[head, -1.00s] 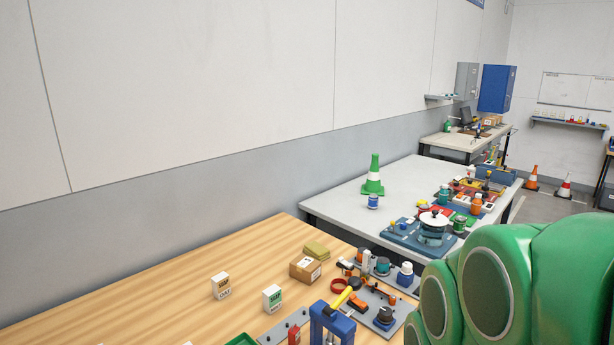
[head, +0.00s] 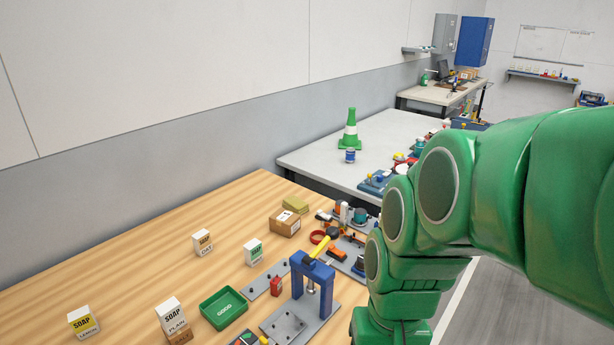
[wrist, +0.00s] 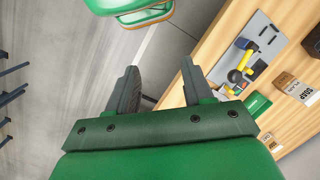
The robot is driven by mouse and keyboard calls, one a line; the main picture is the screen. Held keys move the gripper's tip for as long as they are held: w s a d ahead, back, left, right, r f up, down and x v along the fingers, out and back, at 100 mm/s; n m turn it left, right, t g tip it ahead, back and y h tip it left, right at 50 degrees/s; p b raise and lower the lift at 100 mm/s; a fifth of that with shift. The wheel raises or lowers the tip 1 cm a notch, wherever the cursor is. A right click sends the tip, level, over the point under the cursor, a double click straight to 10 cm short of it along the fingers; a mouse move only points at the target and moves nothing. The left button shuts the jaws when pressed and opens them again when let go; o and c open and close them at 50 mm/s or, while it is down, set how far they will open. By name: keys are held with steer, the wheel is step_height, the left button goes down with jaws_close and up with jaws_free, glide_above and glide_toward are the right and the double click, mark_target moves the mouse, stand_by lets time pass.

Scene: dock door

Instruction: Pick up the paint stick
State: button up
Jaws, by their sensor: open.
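I cannot make out a paint stick for certain in either view. A small red upright item (head: 277,287) stands on a grey plate on the wooden bench, left of the blue press, but I cannot tell what it is. My gripper (wrist: 158,68) is open and empty in the wrist view, its two dark fingers apart. It is over the floor side, left of the bench edge in that view. My gripper is not visible in the head view, where my green arm covers the right side and hides part of the bench.
The wooden bench (head: 150,262) holds a blue press (head: 313,275) with a yellow handle, a green tray (head: 223,308), several soap boxes and a cardboard box (head: 285,223). Grey floor (head: 490,305) is open at right.

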steer(key=w+a+m+t+y, duration=0.1)
steer(key=w+a+m+y, duration=0.2)
steer(key=w, duration=0.9)
steer(key=w+a+m+t+y, duration=0.1)
steer(key=w+a+m+y, duration=0.2)
steer(key=w, duration=0.8)
steer(key=w+a+r+m+t+y, duration=0.1)
steer(key=w+a+m+y, duration=0.2)
steer(key=w, duration=0.9)
steer(key=shift+w+r+m+t, duration=0.1)
steer(key=shift+w+m+t, duration=0.05)
steer(key=shift+m, duration=0.6)
steer(key=shift+w+m+t, duration=0.15)
steer(key=shift+m, duration=0.6)
steer(key=w+d+f+m+t, duration=0.2)
steer(key=w+d+m, duration=0.2)
steer(key=w, duration=0.5)
steer(key=m+t, duration=0.5)
steer(key=m, duration=0.5)
glide_toward(347, 205)
steer(key=shift+h, duration=0.4)
steer(key=x, duration=0.5)
steer(key=shift+s+a, duration=0.2)
steer(key=shift+a, duration=0.3)
steer(key=shift+t, duration=0.3)
steer(key=shift+x, duration=3.8)
steer(key=shift+w+d, duration=0.1)
steer(key=shift+w, duration=0.05)
